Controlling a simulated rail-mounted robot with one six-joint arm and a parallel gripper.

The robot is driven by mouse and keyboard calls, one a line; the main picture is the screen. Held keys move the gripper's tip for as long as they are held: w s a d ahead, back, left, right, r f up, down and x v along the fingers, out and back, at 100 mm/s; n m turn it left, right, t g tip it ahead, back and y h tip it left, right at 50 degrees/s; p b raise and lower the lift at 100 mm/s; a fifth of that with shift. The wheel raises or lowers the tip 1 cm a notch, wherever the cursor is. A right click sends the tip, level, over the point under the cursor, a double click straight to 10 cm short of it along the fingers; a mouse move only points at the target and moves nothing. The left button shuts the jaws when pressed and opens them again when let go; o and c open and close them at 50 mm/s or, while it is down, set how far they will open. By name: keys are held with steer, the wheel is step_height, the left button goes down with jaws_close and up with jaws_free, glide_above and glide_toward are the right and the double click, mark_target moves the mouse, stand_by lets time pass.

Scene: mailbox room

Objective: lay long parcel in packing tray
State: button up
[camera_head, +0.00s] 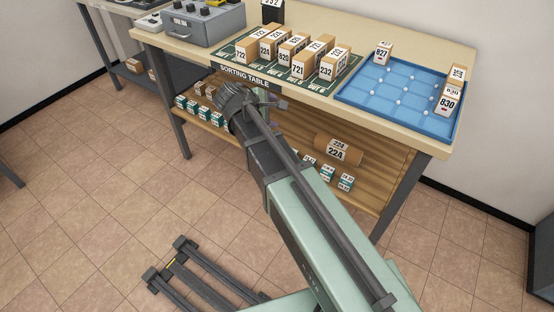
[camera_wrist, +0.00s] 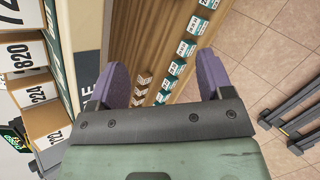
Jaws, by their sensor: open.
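The long parcel (camera_head: 351,151) is a brown, long package with a white 22A label. It lies on the slatted lower shelf under the sorting table, at the right in the head view. The packing tray (camera_head: 398,118) is blue and shallow, on the right end of the tabletop, with a few small white-labelled boxes at its edges. My gripper (camera_head: 262,101) is at the table's front edge, left of the parcel and apart from it. In the wrist view my gripper (camera_wrist: 163,82) has its two purple fingers spread with nothing held. The parcel is not seen there.
The tabletop carries a row of numbered brown boxes (camera_head: 290,58) and a grey case (camera_head: 203,22). Small teal and white boxes (camera_head: 345,182) line the lower shelf (camera_head: 300,135), some in front of the parcel. The table's front edge overhangs the shelf. The tiled floor (camera_head: 90,200) is mostly clear.

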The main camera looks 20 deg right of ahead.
steer(key=s+a+f+m+g+y, duration=0.1)
steer(key=s+f+m+g+y, duration=0.1)
steer(key=s+m, duration=0.4)
steer(key=s+a+f+m+g+y, duration=0.1)
steer(key=s+f+m+y, duration=0.3)
steer(key=s, duration=0.9)
steer(key=m+g+y, duration=0.1)
steer(key=m+y, duration=0.1)
steer(key=y, duration=0.1)
steer(key=shift+s+a+m, duration=0.2)
steer(key=shift+m, duration=0.1)
steer(key=shift+o, duration=0.4)
steer(key=shift+w, duration=0.1)
